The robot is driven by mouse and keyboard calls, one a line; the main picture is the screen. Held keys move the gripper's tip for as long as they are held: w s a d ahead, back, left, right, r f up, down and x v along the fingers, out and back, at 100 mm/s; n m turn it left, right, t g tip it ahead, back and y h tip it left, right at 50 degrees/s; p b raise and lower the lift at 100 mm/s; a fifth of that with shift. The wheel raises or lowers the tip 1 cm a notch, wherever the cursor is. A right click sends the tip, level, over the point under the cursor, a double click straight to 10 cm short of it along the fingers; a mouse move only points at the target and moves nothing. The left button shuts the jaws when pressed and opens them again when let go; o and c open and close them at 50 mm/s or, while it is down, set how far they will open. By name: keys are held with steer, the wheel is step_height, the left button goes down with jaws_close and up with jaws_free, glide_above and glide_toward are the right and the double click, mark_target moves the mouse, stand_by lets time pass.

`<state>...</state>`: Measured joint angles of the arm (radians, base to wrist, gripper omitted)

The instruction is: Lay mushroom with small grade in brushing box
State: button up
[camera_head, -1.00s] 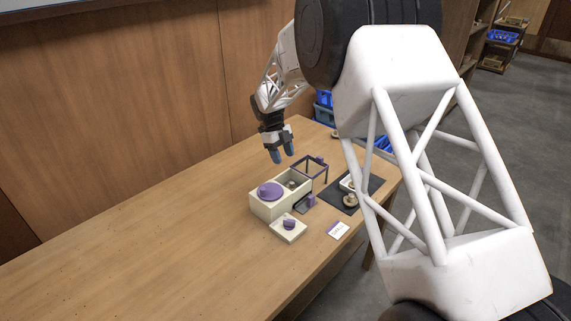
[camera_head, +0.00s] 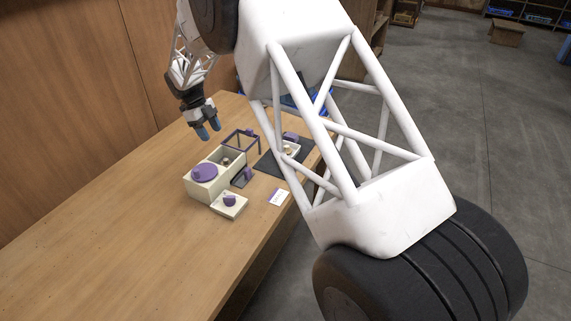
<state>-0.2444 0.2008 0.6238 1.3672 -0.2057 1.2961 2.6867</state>
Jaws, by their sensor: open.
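A cream two-part box (camera_head: 203,192) stands on the table. A round purple disc (camera_head: 205,173) covers its left part. The right part is open, and a small brownish mushroom (camera_head: 227,161) shows inside it. My gripper (camera_head: 209,135) is open and empty. It points down, appearing above and slightly left of the open part, apart from the mushroom. A dark mat (camera_head: 268,163) lies to the right, with a pale container (camera_head: 290,149) on it, partly hidden by my arm. I cannot read any grade or tell which box is the brushing box.
A purple open frame (camera_head: 241,141) stands behind the box. A small cream square with a purple knob (camera_head: 230,201) lies in front. A dark purple piece (camera_head: 242,177) and a white card (camera_head: 278,197) lie nearby. The table's left side (camera_head: 110,240) is clear.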

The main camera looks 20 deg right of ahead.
steer(key=s+d+r+n+t+y, duration=0.1)
steer(key=s+d+r+n, duration=0.55)
steer(key=s+r, duration=0.4)
steer(key=s+d+r+n+t+y, duration=0.15)
steer(key=s+d+r+n, duration=0.5)
steer(key=s, duration=0.65)
steer(key=s+d+n+t, duration=0.1)
steer(key=s+n, duration=0.6)
steer(key=s, duration=0.7)
steer(key=s+d+n+t, duration=0.2)
steer(key=s+n, duration=0.4)
steer(key=s, duration=0.8)
steer(key=shift+d+r+n, duration=0.4)
steer(key=shift+d, duration=0.1)
